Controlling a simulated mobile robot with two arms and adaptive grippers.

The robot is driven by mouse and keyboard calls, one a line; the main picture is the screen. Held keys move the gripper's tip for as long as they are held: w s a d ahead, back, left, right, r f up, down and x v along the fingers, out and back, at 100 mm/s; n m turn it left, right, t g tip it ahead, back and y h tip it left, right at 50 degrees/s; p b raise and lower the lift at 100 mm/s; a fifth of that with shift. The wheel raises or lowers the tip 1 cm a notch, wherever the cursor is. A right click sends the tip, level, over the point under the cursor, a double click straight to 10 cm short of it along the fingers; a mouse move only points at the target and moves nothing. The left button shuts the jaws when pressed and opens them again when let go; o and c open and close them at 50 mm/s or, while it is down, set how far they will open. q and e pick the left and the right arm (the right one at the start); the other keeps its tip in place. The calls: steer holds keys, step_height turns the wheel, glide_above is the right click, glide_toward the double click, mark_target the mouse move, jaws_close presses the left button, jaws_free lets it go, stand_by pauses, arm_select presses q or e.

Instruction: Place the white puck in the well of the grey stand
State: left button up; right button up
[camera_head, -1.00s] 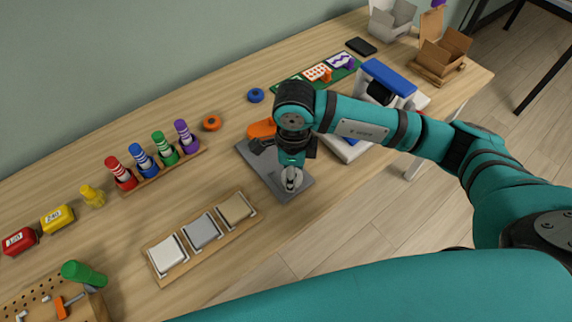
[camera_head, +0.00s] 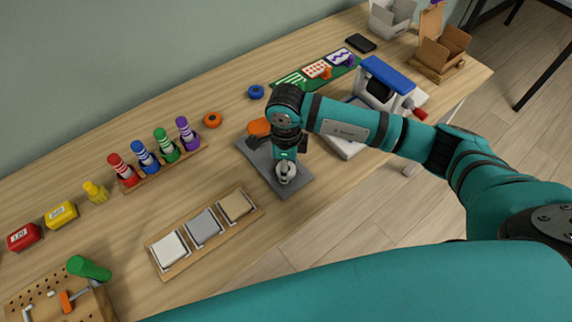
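The grey stand (camera_head: 297,189) is a flat dark-grey plate on the table, with an orange part (camera_head: 259,127) near its far end. My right gripper (camera_head: 285,178) points down over the near part of the plate. A small pale, rounded shape shows at its fingertips; I cannot tell whether it is the white puck or the fingers themselves. The white puck is not clearly seen anywhere else. The well is not clearly visible and may be hidden by my gripper and wrist. The finger opening is too small to judge. My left gripper is not in view.
A blue puck (camera_head: 256,92) and an orange puck (camera_head: 212,119) lie behind the stand. A rack of coloured markers (camera_head: 165,165) is to the left, a wooden tray with square tiles (camera_head: 180,268) at front left. A blue-topped device (camera_head: 390,73) stands to the right.

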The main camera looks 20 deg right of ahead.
steer(key=shift+f, duration=0.25)
steer(key=o, duration=0.8)
steer(key=shift+s, duration=0.2)
steer(key=shift+o, duration=1.2)
steer(key=shift+w+f, duration=0.1)
steer(key=shift+f, duration=0.05)
steer(key=shift+r+p, duration=0.3)
steer(key=shift+r, duration=0.15)
steer(key=shift+w+r, duration=0.15)
steer(key=shift+r, duration=0.2)
step_height(320, 180, up, 12)
steer(key=b, duration=0.1)
steer(key=shift+f+b, duration=0.25)
steer(key=shift+b, duration=0.1)
